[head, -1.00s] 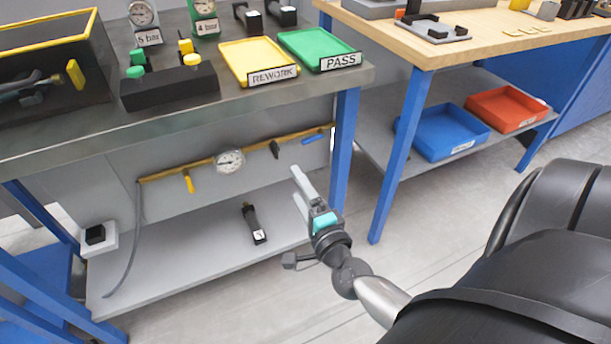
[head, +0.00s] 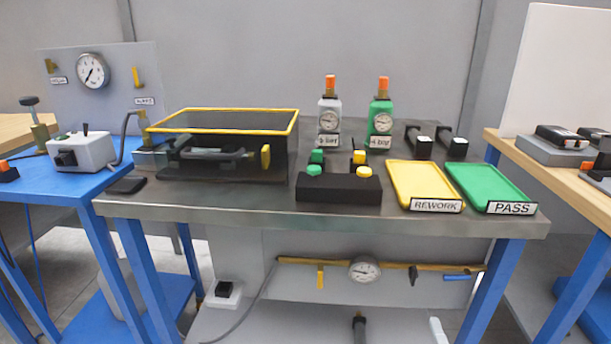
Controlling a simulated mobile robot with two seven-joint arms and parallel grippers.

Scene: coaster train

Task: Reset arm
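A pale grey tip (head: 438,331), which looks like a fingertip of my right gripper, shows at the bottom edge of the head view, in front of the lower shelf. The rest of that gripper is cut off, so its opening cannot be told. My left gripper is not in view. The steel bench (head: 240,205) carries a yellow-rimmed dark case (head: 225,160), a black block (head: 338,189) with green and yellow buttons, and two gauge bottles, one grey (head: 330,117) and one green (head: 381,118).
A yellow REWORK tray (head: 425,182) and a green PASS tray (head: 488,184) lie at the bench's right. A gauge pipe (head: 320,262) runs below the bench top. A blue table (head: 80,190) stands left, a wooden table (head: 560,175) right.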

